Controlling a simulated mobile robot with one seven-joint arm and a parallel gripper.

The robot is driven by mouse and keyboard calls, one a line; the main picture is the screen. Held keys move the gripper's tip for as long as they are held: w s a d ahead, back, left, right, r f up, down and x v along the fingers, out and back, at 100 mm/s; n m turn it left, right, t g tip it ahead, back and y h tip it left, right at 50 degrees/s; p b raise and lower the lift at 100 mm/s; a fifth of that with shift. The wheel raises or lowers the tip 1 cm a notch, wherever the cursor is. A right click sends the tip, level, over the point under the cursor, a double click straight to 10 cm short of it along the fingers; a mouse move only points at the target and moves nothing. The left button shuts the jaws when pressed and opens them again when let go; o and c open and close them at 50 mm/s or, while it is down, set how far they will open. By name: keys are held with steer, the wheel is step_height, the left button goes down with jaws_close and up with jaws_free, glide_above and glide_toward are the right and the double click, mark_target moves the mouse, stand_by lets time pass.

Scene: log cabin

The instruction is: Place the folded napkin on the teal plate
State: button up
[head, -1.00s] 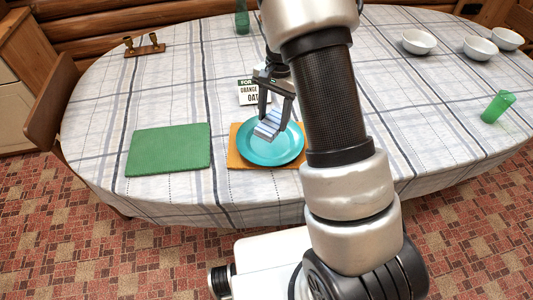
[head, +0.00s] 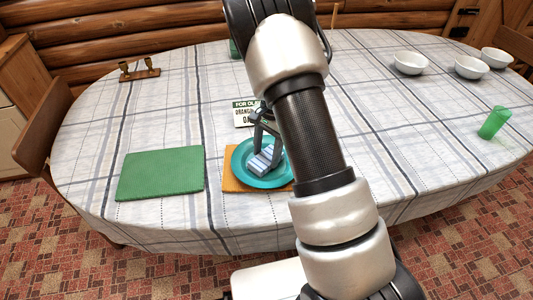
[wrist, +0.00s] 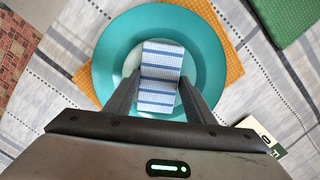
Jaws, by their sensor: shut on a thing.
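The folded napkin (head: 262,163), white with blue stripes, is held between the two fingers of my gripper (wrist: 159,82). In the wrist view the napkin (wrist: 160,62) lies over the middle of the teal plate (wrist: 112,50). In the head view the teal plate (head: 240,173) surrounds the napkin, which is at or just above its surface; I cannot tell whether they touch. My gripper (head: 268,146) points down over the plate, partly hidden behind my arm.
An orange mat (head: 230,184) lies under the plate. A green mat (head: 160,174) is to the left. A printed card (head: 243,113) stands behind the plate. White bowls (head: 410,64) and a green cup (head: 493,122) are at the right. The left tabletop is largely clear.

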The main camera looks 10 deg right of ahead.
mark_target(270, 153)
steer(key=o, duration=1)
step_height(270, 153, up, 12)
steer(key=w+d+p, duration=0.1)
steer(key=d+p, duration=0.1)
steer(key=s+a+r+n+t, duration=0.1)
steer(key=s+r+n, duration=0.1)
steer(key=s+r, duration=0.4)
steer(key=s+a+r+n+t, duration=0.1)
steer(key=s+r+n+t, duration=0.15)
steer(key=r, duration=0.55)
steer(key=s+r+n+t, duration=0.1)
steer(key=s+r+n, duration=0.1)
steer(key=s, duration=0.4)
steer(key=s+r+n+t+h, duration=0.1)
steer(key=s+r+n, duration=0.1)
steer(key=s, duration=0.3)
steer(key=s+r+n+t, duration=0.1)
steer(key=s+r+n, duration=0.1)
steer(key=s, duration=0.4)
steer(key=shift+s+a+n+h, duration=0.1)
steer(key=shift+s+n+h, duration=0.2)
steer(key=shift+s+n, duration=0.05)
